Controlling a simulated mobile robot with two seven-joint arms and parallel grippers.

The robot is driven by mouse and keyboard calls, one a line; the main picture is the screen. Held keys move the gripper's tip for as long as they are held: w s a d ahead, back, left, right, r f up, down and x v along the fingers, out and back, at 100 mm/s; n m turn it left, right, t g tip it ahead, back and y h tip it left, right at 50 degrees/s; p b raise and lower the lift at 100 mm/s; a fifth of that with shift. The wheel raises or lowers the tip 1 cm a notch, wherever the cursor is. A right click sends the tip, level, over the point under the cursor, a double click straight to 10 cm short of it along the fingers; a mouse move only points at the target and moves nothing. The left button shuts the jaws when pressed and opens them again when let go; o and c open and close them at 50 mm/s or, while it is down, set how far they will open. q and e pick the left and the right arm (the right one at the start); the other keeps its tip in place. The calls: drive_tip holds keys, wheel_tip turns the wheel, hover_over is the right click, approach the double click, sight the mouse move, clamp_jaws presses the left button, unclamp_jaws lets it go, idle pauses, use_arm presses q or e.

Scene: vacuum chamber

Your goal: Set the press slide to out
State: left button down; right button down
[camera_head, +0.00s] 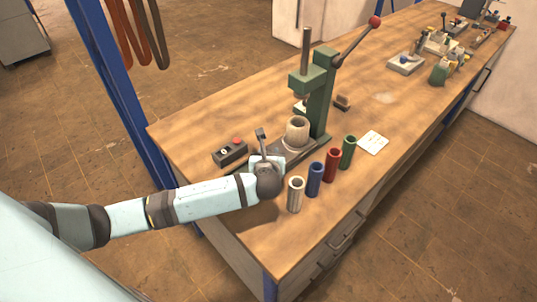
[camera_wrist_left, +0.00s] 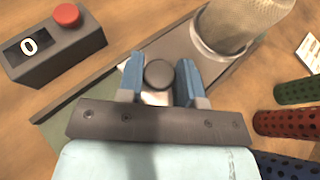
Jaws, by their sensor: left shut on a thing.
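The green press (camera_head: 319,85) stands on the wooden bench, with a bare metal ram and a long lever. A grey press slide (camera_wrist_left: 178,48) lies at its foot and carries a beige cup-shaped part (camera_head: 297,130), which also shows in the left wrist view (camera_wrist_left: 243,20). My left gripper (camera_head: 264,160) is at the front end of the slide. In the left wrist view its blue fingers (camera_wrist_left: 159,80) are on either side of a round dark knob (camera_wrist_left: 159,74) and are shut on it. The knob is hidden by my wrist in the head view. My right gripper is out of view.
A dark box (camera_head: 230,152) with a red button stands left of the slide; its display reads 0. Beige (camera_head: 296,194), blue (camera_head: 315,179), red (camera_head: 332,165) and green (camera_head: 348,152) tubes stand right of my gripper. A white card (camera_head: 372,142) lies beyond them.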

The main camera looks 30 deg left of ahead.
use_arm(q)
drive_tip(key=s+a+p, duration=0.1)
drive_tip(key=s+p, duration=0.1)
drive_tip(key=s, duration=0.1)
drive_tip(key=s+a+p, duration=0.1)
drive_tip(key=s+p, duration=0.2)
drive_tip(key=s, duration=0.1)
drive_tip(key=s+a+p, duration=0.1)
drive_tip(key=s+p, duration=0.2)
drive_tip(key=shift+s+a+r, duration=0.15)
drive_tip(key=shift+s+a, duration=0.05)
drive_tip(key=shift+a, duration=0.1)
drive_tip(key=shift+s, duration=0.15)
drive_tip(key=shift+f, duration=0.25)
drive_tip(key=c, duration=1.1)
unclamp_jaws()
drive_tip(key=shift+o, duration=1.4)
drive_tip(key=shift+s+a, duration=0.1)
drive_tip(key=shift+r, duration=0.1)
drive_tip(key=b+v, duration=0.1)
drive_tip(key=v, duration=1.3)
drive_tip(key=shift+a, duration=0.1)
